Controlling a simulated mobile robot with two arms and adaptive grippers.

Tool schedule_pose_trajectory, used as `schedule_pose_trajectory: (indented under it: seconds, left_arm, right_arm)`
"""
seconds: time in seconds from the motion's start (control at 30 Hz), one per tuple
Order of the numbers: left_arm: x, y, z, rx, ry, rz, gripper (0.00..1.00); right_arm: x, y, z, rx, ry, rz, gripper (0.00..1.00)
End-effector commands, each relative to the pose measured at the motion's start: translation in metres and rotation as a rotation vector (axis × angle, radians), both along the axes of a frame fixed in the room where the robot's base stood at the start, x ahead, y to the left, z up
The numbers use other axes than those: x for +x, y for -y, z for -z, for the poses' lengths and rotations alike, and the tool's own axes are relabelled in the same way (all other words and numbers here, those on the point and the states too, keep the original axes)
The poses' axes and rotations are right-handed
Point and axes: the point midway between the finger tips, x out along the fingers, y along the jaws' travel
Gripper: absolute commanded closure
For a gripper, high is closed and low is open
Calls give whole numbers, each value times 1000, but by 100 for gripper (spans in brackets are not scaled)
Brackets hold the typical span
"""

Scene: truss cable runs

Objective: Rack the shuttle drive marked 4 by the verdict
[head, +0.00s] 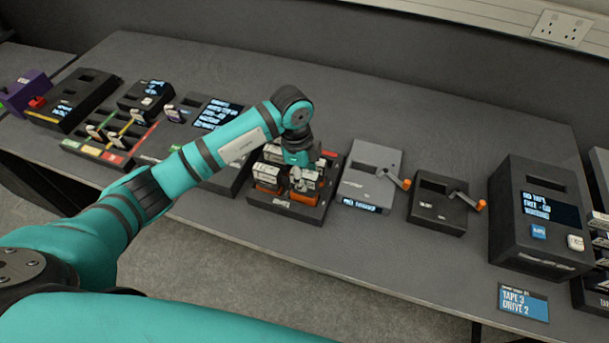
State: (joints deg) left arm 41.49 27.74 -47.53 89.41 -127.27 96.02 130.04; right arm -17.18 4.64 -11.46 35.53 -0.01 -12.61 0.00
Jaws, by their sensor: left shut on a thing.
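A dark rack (283,210) on the table holds several white-and-orange shuttle drives, one of them at its left side (268,175). My left gripper (300,172) points down over this rack and is shut on a drive (307,184) among them. The arm and gripper hide part of the rack and the back of the drives. The drives' numbers are too small to read, so I cannot tell which is marked 4. My right gripper is not in view.
Right of the rack stand a grey box (369,163) and a black box (431,204), both with orange-handled cranks. A large black unit (538,200) with a screen stands further right. Colour-marked trays (85,155) stand left. The table's back is clear.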

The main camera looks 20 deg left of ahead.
Motion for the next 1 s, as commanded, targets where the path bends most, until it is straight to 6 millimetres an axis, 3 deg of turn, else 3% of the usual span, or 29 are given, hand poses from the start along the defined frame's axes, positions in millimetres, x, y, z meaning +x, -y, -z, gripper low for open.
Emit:
schedule_pose_trajectory:
  seconds: [1.0]
  left_arm:
    - [0,0,12,0,1,0,100]
  right_arm:
    - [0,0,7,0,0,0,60]
